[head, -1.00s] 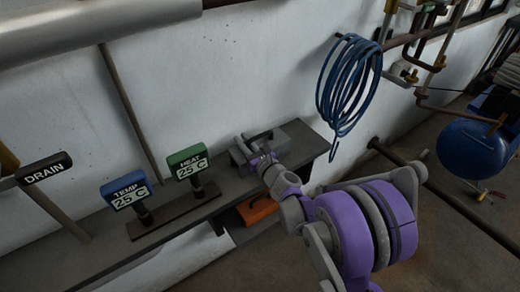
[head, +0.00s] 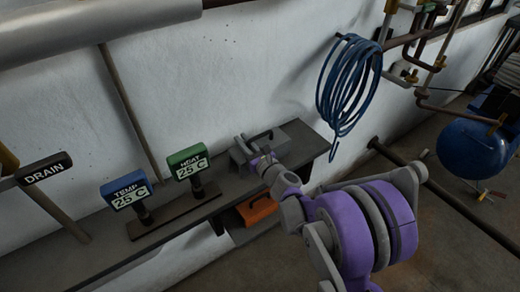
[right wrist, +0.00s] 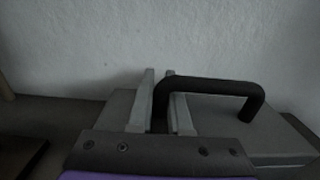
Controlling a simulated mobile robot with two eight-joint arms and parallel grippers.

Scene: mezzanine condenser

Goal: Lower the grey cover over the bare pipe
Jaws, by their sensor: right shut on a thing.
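A grey box-shaped cover (head: 285,142) with a black bar handle (head: 258,136) is at the shelf against the wall. My right gripper (head: 248,150) is at the left part of this cover. In the right wrist view, my right gripper's two pale fingers (right wrist: 162,104) stand on either side of the near leg of the black handle (right wrist: 215,86), closed on it. The grey cover (right wrist: 235,115) lies just beyond and below them. Whether a bare pipe is under or behind the cover is hidden. My left gripper is out of view.
An orange case (head: 257,208) sits below. A coiled blue hose (head: 347,85) hangs on the wall. A dark pipe (head: 440,188) runs low at right.

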